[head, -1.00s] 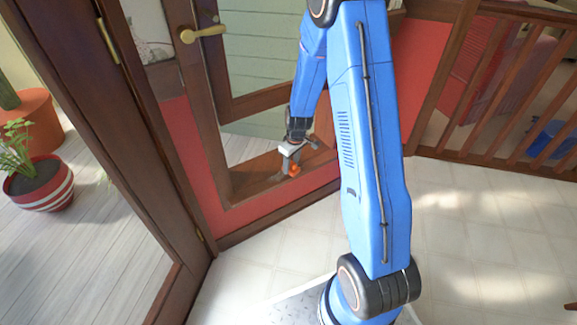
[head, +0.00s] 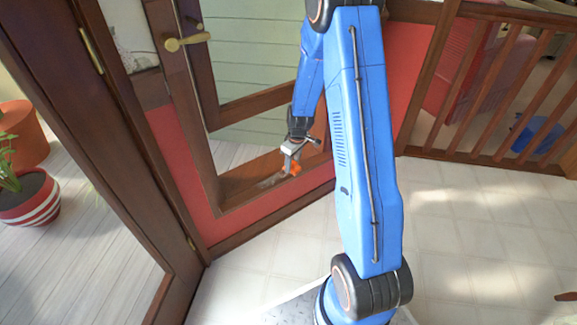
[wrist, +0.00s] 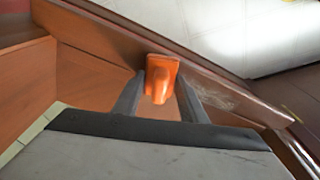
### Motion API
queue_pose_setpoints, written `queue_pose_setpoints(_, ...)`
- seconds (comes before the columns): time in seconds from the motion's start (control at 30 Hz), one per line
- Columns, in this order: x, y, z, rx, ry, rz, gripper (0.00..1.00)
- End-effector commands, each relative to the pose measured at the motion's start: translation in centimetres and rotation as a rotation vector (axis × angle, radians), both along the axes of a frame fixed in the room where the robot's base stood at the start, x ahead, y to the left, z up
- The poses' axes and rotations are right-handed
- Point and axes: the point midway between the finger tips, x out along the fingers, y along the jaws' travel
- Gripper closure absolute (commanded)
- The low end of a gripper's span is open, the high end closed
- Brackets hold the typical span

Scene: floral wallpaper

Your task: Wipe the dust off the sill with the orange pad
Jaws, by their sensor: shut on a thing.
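The orange pad (head: 296,168) is gripped at the end of my arm, over the right part of the brown wooden sill (head: 232,190). In the wrist view the pad (wrist: 161,72) sits between the two grey fingers of my gripper (wrist: 160,96), near the sill's raised edge. My gripper (head: 291,153) is shut on the pad. A pale dust smear (head: 270,182) lies on the sill just left of the pad in the head view. The dust (wrist: 209,92) shows right of the pad in the wrist view. I cannot tell whether the pad touches the sill.
The window frame (head: 205,100) rises around the sill. A wooden railing (head: 490,90) is at right.

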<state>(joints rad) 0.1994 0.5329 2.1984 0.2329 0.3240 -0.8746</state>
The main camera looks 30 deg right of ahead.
Motion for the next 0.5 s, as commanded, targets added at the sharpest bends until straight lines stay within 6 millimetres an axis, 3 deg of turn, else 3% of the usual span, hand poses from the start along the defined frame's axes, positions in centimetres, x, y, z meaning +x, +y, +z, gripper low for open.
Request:
queue_pose_setpoints(0.27,0.0,-0.1,0.2,0.000,0.000,0.001,0.88)
queue_pose_setpoints(0.5,-0.2,1.3,0.1,0.000,0.000,0.003,0.88)
